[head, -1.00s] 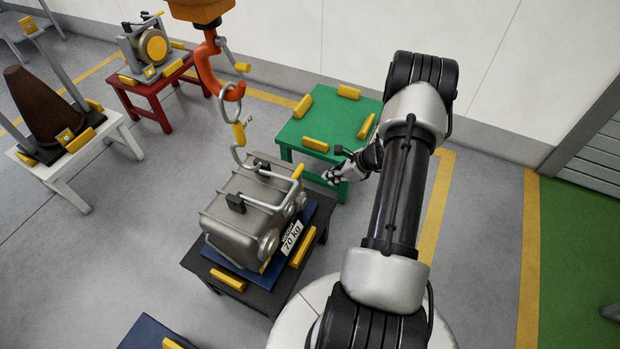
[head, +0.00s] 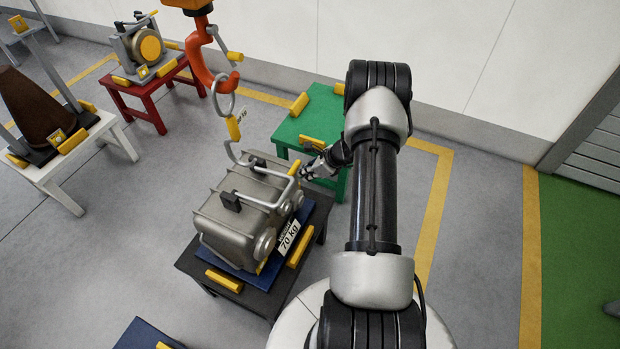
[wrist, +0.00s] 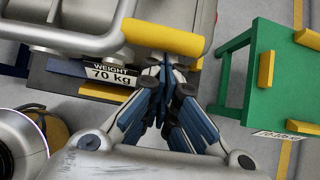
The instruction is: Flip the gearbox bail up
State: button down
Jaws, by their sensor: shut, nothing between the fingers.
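The gearbox (head: 232,228) is a grey ribbed metal casing on a blue pad on a dark stand. Its bail (head: 262,203) is a light grey bar with a yellow grip (head: 295,168). The bail lies low over the top, its grip end toward the right side. In the wrist view the yellow grip (wrist: 165,39) crosses the upper middle. My gripper (head: 306,174) is beside the grip on its right. In the wrist view my gripper (wrist: 161,66) is shut and empty, fingertips close to the grip's lower edge; whether they touch it I cannot tell.
An orange crane hook (head: 205,75) hangs above, with a ring, a yellow-tagged link (head: 234,128) and a small lower hook close to the bail. A green table (head: 318,112) stands behind my gripper.

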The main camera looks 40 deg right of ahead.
jog(key=shift+r, duration=0.1)
dwell(0.3)
jog(key=shift+r+p, duration=0.5)
jog(key=shift+p, duration=0.65)
jog(key=shift+w+r+g+p, duration=0.1)
jog(key=shift+r+g+p, duration=0.1)
jog(key=shift+g+p, duration=0.15)
